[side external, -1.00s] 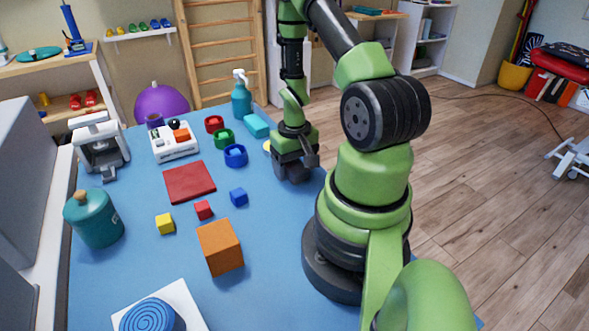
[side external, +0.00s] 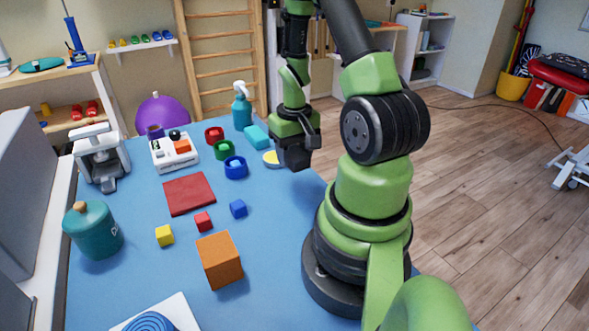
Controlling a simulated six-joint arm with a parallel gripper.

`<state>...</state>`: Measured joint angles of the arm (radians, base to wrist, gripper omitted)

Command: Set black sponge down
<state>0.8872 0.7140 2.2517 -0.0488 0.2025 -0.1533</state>
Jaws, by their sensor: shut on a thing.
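My gripper (side external: 296,146) is at the far right edge of the blue table, pointing down. It is shut on the black sponge (side external: 297,160), a small dark block between and below the fingers. The sponge appears held a little above the table surface; the exact gap is hard to tell from this angle. The fingers and the arm hide part of it.
A yellow-and-white round item (side external: 271,158) lies just left of the sponge. A red mat (side external: 189,193) and small cubes lie nearer, beside an orange block (side external: 219,259).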

